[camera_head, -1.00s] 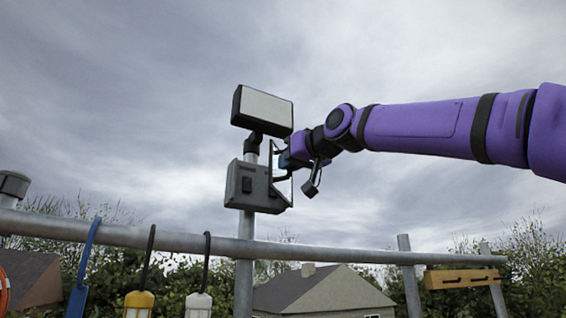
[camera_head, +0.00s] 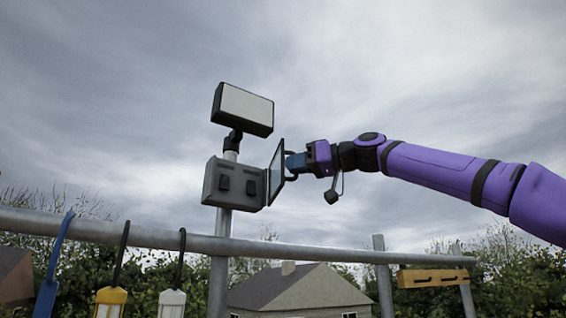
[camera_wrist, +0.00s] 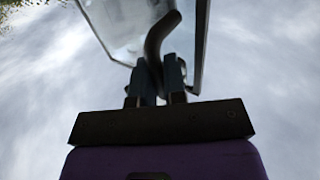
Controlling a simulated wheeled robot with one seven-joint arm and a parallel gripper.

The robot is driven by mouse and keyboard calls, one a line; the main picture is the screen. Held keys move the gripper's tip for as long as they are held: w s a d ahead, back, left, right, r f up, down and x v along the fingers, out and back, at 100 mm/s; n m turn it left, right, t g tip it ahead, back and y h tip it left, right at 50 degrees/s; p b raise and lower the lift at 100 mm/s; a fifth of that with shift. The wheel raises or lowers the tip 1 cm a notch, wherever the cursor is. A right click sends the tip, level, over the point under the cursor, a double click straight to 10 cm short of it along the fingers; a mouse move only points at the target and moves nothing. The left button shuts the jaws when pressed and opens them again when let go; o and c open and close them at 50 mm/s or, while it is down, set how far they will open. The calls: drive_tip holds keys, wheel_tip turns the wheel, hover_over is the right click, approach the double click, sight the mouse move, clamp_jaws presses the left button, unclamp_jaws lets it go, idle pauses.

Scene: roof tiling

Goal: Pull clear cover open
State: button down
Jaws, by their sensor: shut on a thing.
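The clear cover (camera_head: 275,173) has a dark frame and is hinged at the right edge of the grey switch box (camera_head: 211,182). It stands swung out from the box front, seen nearly edge-on in the head view. In the wrist view the transparent cover (camera_wrist: 125,22) fills the top, with a dark curved handle (camera_wrist: 156,40) in front of it. My gripper (camera_head: 291,162) is right of the cover, its blue fingers shut on the handle. The gripper (camera_wrist: 160,72) also shows in the wrist view. Two dark switches (camera_head: 237,185) show uncovered on the box front.
A floodlight (camera_head: 243,108) sits above the box on the same pole (camera_head: 220,270). A horizontal rail (camera_head: 300,251) crosses below, with a blue strap (camera_head: 58,255), yellow (camera_head: 110,302) and white (camera_head: 172,303) hanging items. A wooden piece (camera_head: 432,278) is at right.

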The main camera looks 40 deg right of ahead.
drive_tip(key=shift+w+d+n+g+y, duration=0.1)
drive_tip(key=shift+d+n+g+y, duration=0.65)
drive_tip(key=shift+d, duration=0.6)
drive_tip(key=shift+w+d+n+g+y, duration=0.1)
drive_tip(key=shift+d+n+g+y, duration=0.65)
drive_tip(key=shift+d, duration=0.6)
drive_tip(key=c, duration=1.2)
unclamp_jaws()
drive_tip(key=v, duration=1.1)
drive_tip(key=shift+f, duration=0.2)
